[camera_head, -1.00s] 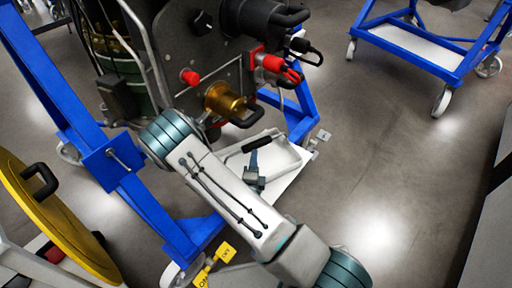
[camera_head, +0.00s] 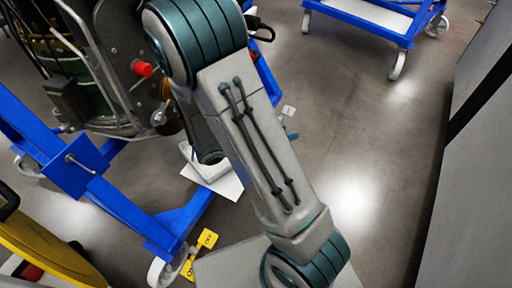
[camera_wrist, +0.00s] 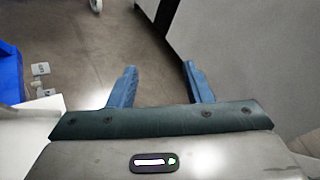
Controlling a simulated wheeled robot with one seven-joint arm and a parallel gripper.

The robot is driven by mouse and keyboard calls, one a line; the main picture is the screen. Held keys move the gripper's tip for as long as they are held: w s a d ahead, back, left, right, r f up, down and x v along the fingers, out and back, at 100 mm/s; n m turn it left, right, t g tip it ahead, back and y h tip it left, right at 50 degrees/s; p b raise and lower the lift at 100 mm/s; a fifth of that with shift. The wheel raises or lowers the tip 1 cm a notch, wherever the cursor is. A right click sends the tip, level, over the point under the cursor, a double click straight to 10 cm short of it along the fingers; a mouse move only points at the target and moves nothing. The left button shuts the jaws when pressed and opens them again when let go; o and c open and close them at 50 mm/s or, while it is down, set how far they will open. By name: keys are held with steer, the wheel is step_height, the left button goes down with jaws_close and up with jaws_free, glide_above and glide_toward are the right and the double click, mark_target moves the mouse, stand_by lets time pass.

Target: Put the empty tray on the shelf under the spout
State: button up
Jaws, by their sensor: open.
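The white shelf (camera_head: 230,188) is low on the blue stand, and my arm covers most of it. A pale edge (camera_head: 188,152) above it looks like part of the white tray; the rest of the tray is hidden behind my arm. The brass spout is also hidden by my arm. In the wrist view my gripper (camera_wrist: 160,86) shows two blue fingers held wide apart, with only bare floor between them. A white surface at that view's left edge lies beside my gripper; I cannot tell whether it is tray or shelf.
The blue stand's frame (camera_head: 125,200) runs along the left, with a red knob (camera_head: 143,69) on the machine above. A yellow tag (camera_head: 200,254) hangs near a caster. Another blue stand (camera_head: 375,25) is at the back. A grey cabinet (camera_head: 475,180) borders the open floor on the right.

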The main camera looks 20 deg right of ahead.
steer(key=s+a+r+m+g+y, duration=0.1)
steer(key=s+a+m+g+y, duration=0.1)
steer(key=s+m+y, duration=0.35)
steer(key=s+a+r+m+g+y, duration=0.1)
steer(key=s+r+m+g+y, duration=0.15)
steer(key=m, duration=0.55)
steer(key=a+r+m+t+y, duration=0.4)
steer(key=a+m+y, duration=0.3)
steer(key=m, duration=0.3)
steer(key=shift+s+a+r+t, duration=0.25)
steer(key=shift+a+r+t, duration=0.15)
steer(key=shift+a+t, duration=0.05)
step_height(320, 180, up, 36)
steer(key=t+p, duration=0.1)
steer(key=p, duration=3.1)
steer(key=shift+d+f+t+p, duration=0.2)
steer(key=shift+f+t+p, duration=0.05)
steer(key=shift+t+p, duration=0.05)
